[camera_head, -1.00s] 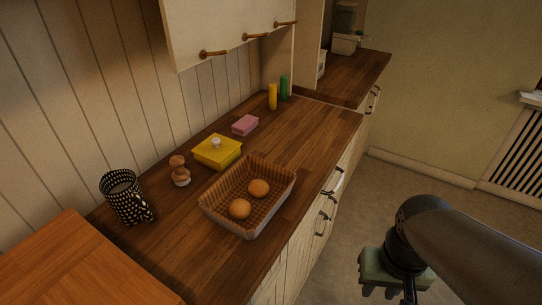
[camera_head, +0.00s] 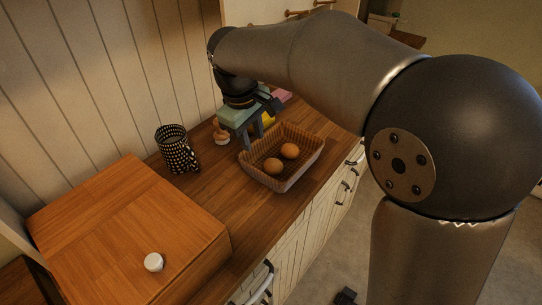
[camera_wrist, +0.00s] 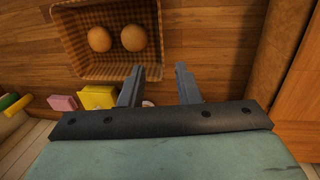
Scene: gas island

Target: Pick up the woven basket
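The woven basket (camera_head: 301,172) is brown and rectangular, and stands upright on the wooden counter with two brown egg-like things (camera_head: 290,151) in it. My gripper (camera_head: 256,138) is over the counter at the basket's back-left side, fingers pointing down. In the wrist view the basket (camera_wrist: 106,69) fills the upper middle, cut off at the top. There my gripper (camera_wrist: 159,70) is open and empty, its left finger overlapping the basket's lower right corner in the picture. I cannot tell whether that finger touches the rim.
A black-and-white patterned mug (camera_head: 177,150) and a wooden figure (camera_head: 220,133) stand left of the basket. The yellow box (camera_wrist: 98,97) and pink sponge (camera_wrist: 62,103) are close behind the gripper. A raised wooden block (camera_head: 120,225) with a white knob (camera_head: 154,262) occupies the front left.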

